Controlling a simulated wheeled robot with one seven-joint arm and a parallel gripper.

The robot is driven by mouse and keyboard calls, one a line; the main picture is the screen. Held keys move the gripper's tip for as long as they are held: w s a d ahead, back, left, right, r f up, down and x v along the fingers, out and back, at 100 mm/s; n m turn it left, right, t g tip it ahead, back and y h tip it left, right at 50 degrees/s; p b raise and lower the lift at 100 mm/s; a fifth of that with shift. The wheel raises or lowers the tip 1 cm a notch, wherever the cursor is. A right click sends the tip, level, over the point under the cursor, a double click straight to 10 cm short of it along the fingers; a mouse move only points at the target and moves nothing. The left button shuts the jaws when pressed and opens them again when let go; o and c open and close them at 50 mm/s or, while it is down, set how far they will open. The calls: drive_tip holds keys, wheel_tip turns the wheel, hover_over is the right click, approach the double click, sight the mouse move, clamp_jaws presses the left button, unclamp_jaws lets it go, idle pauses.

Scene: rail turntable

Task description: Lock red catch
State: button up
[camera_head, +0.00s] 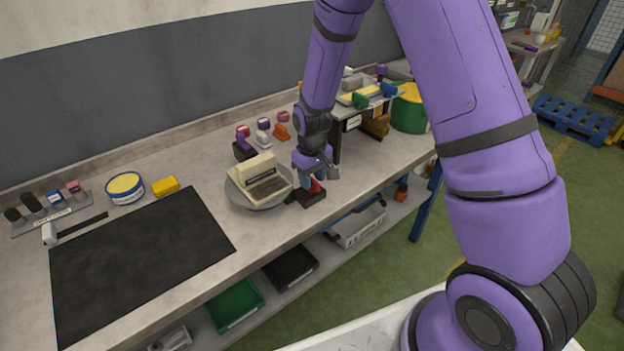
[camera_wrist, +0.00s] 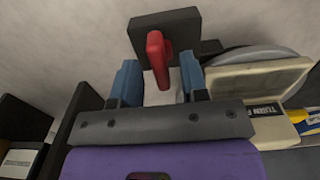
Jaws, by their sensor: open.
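The red catch (camera_head: 315,187) is a small red lever on a dark block (camera_head: 311,198) near the bench's front edge, beside the round grey plate. In the wrist view the red catch (camera_wrist: 156,55) stands out from its dark block (camera_wrist: 180,22). My gripper (camera_head: 313,176) is above the catch in the head view, hiding part of it. In the wrist view my gripper (camera_wrist: 159,72) is open, with its blue fingers on either side of the lever and visible gaps to it. Contact is not visible.
A cream device (camera_head: 266,181) sits on the grey round plate (camera_head: 256,204), close left of my gripper. A dark block with a purple top (camera_head: 243,151) stands behind the plate. A raised shelf (camera_head: 351,122) with bins is at right. The black mat (camera_head: 140,265) is bare.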

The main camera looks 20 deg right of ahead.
wheel_tip(320, 180, up, 10)
idle(0.4)
idle(0.3)
wheel_tip(320, 180, up, 11)
drive_tip(key=t, duration=0.1)
hover_over(312, 179)
drive_tip(key=s+d, duration=0.2)
drive_tip(key=s, duration=0.3)
drive_tip(key=s+d+r+m+t, duration=0.2)
drive_tip(key=s+r, duration=0.5)
drive_tip(key=r, duration=0.1)
drive_tip(key=s+d+r+t, duration=0.1)
drive_tip(key=s+r, duration=0.2)
drive_tip(key=s, duration=0.5)
drive_tip(key=s+d+r+m+t, duration=0.1)
drive_tip(key=s+r, duration=0.3)
drive_tip(key=s, duration=0.5)
drive_tip(key=shift+s+d+m, duration=0.15)
drive_tip(key=shift+d+m, duration=0.15)
drive_tip(key=shift+d, duration=0.2)
